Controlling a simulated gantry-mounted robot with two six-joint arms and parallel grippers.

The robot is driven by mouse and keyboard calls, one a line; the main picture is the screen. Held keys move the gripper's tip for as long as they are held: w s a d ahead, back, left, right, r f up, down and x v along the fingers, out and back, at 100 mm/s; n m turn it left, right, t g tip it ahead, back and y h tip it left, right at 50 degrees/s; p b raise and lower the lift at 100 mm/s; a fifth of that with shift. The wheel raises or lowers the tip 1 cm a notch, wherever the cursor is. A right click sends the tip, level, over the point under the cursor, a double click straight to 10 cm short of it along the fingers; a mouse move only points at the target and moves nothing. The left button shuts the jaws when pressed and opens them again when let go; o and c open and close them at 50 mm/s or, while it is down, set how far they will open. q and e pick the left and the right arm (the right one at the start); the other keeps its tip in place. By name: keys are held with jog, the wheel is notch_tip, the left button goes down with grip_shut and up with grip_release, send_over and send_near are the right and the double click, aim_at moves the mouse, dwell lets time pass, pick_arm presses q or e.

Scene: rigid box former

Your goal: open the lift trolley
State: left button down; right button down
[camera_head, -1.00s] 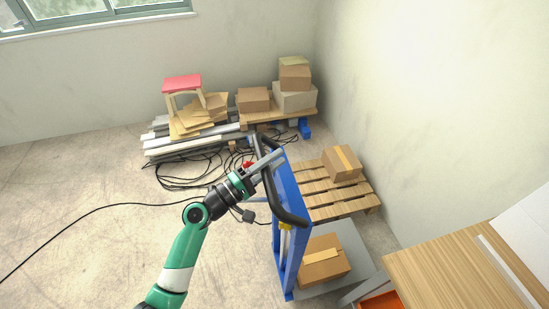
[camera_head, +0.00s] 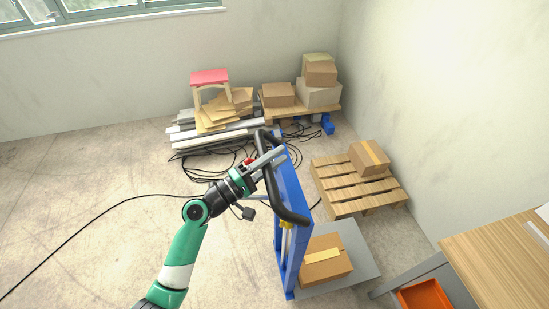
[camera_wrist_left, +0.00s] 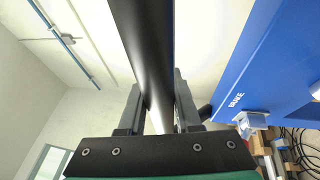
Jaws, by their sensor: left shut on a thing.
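The lift trolley has a blue upright frame (camera_head: 288,187), a black looped handle (camera_head: 272,183) and a grey platform (camera_head: 362,252) low at its right side. A cardboard box (camera_head: 325,268) rests on the platform. My left gripper (camera_head: 266,160) is at the handle bar. In the left wrist view the black handle bar (camera_wrist_left: 150,55) runs between the two fingers of the gripper (camera_wrist_left: 158,105), which are shut on it. The blue frame (camera_wrist_left: 245,70) stands to the right there. My right gripper is not in view.
A wooden pallet (camera_head: 335,197) with a carton (camera_head: 370,157) stands right of the trolley. A wooden table (camera_head: 500,255) and an orange bin (camera_head: 425,296) are at lower right. Black cables (camera_head: 190,160) lie behind. Floor at left is mostly clear.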

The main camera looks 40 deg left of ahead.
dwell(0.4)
pick_arm(q)
jog(key=c, duration=0.6)
grip_release()
jog(key=v, duration=1.1)
jog(key=shift+s, duration=0.3)
